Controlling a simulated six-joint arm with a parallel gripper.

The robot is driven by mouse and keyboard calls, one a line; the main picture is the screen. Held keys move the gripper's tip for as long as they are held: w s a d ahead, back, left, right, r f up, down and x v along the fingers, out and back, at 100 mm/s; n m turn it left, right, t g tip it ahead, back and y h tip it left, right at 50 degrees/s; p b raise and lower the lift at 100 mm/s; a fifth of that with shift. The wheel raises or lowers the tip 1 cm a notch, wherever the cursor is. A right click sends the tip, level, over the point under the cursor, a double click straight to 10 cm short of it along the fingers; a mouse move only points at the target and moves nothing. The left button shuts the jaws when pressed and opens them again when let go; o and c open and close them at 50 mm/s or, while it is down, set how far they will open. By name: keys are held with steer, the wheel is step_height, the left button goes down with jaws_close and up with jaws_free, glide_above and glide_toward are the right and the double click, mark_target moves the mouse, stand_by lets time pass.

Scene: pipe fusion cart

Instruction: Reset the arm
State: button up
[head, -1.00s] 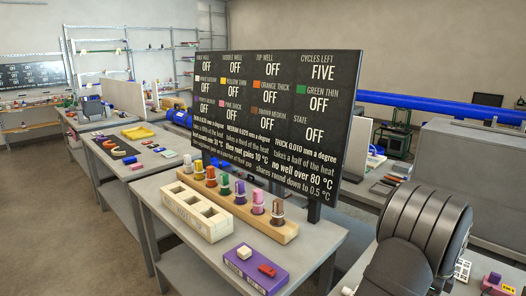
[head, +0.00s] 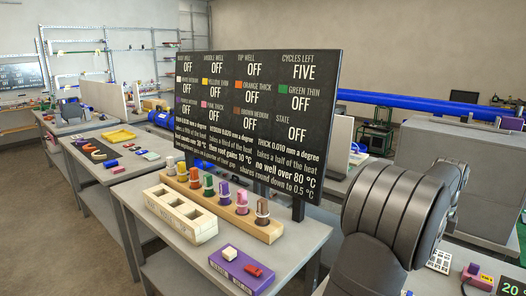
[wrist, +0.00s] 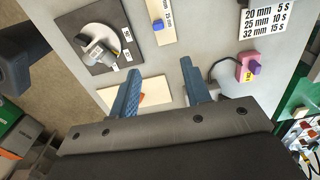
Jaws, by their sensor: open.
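My gripper (wrist: 162,88) shows in the wrist view with its two blue fingers apart and nothing between them. It hangs above a light grey worktop (wrist: 180,50). In the head view my gripper is out of sight; only my dark arm fills the right side.
Below my gripper are a dark plate (wrist: 85,40) with a grey fitting, a cream block (wrist: 150,95) and a pink device (wrist: 249,68). The head view shows a black sign (head: 255,115), a wooden rack (head: 180,176) with coloured pieces, a cream three-well block (head: 200,228) and a purple box (head: 228,268).

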step_height(320, 180, down, 18)
steer(key=shift+a, duration=0.15)
steer(key=w+a, duration=0.8)
steer(key=shift+w+a+r, duration=0.15)
steer(key=shift+w, duration=0.1)
step_height(320, 180, up, 20)
step_height(320, 180, down, 7)
steer(key=shift+w+a+r, duration=0.2)
steer(key=shift+a, duration=0.05)
steer(key=o, duration=0.4)
steer(key=shift+s+d+r, duration=0.15)
steer(key=shift+d, duration=0.1)
steer(key=o, duration=0.8)
steer(key=s+d+r, duration=0.1)
steer(key=s+d, duration=0.1)
steer(key=s+d+r, duration=0.2)
steer(key=s+d, duration=0.1)
steer(key=s+d+r, duration=0.2)
steer(key=s+d, duration=0.1)
steer(key=shift+r, duration=0.1)
steer(key=shift+o, duration=0.2)
step_height(320, 180, down, 10)
steer(key=shift+r, duration=0.15)
steer(key=shift+s, duration=0.1)
